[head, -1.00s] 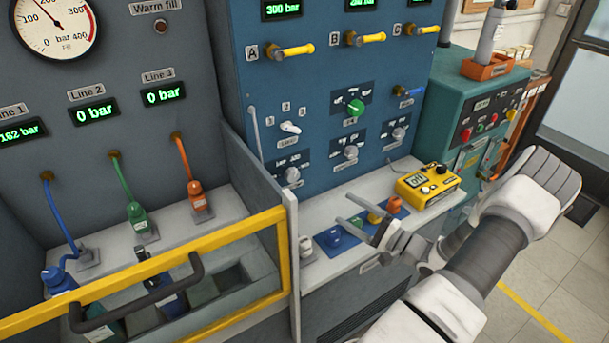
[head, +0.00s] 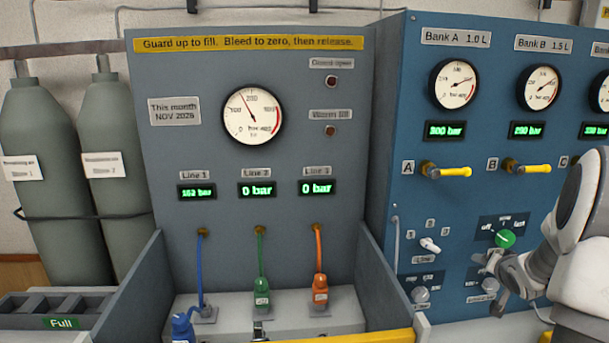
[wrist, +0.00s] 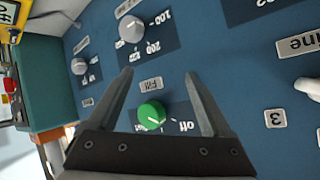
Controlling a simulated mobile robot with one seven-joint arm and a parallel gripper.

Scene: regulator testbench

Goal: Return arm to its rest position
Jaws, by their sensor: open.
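My gripper (head: 500,292) is at the lower right of the head view, in front of the blue control panel (head: 459,218). In the wrist view my gripper (wrist: 160,88) has its two fingers spread wide apart with nothing between their tips. The green knob (wrist: 151,114) shows between the finger bases in the wrist view. The same green knob (head: 505,239) shows just above my gripper in the head view. I cannot tell whether the fingers touch the panel. Part of my white arm fills the right edge of the head view.
A grey fill station with a round gauge (head: 252,116) stands left of the panel. Blue, green (head: 261,292) and orange (head: 320,290) hose fittings stand in its bay behind a yellow guard bar (head: 372,337). Grey cylinders (head: 45,180) stand at far left. Yellow valve handles (head: 452,172) stick out from the panel.

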